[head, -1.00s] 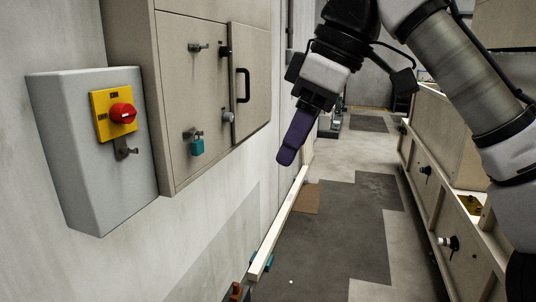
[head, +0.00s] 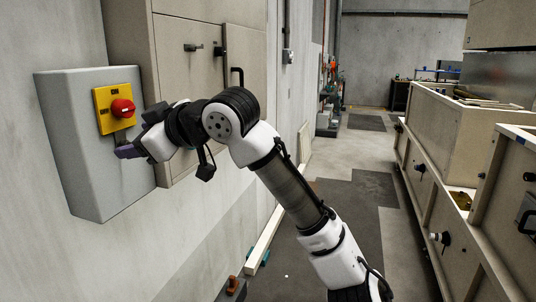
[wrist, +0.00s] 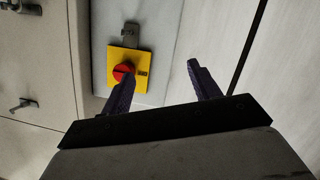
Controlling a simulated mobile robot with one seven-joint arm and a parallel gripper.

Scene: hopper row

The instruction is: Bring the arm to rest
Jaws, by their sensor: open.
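My gripper (head: 128,151) is at the left in the head view, close to the front of a grey switch box, just below its red rotary knob (head: 122,108) on a yellow plate (head: 104,122). In the wrist view my gripper (wrist: 160,85) has its two purple fingers apart with nothing between them. The red knob (wrist: 123,72) and yellow plate (wrist: 142,58) show beside the left finger there. Whether a finger touches the box cannot be told. My arm reaches in from the lower right, bent at the elbow.
The grey switch box (head: 85,170) is on the left wall beside a beige cabinet (head: 200,75) with latches and a black handle. Beige hoppers (head: 440,135) line the right side. The aisle floor (head: 350,215) between is clear. A pale rail (head: 268,232) runs along the wall's foot.

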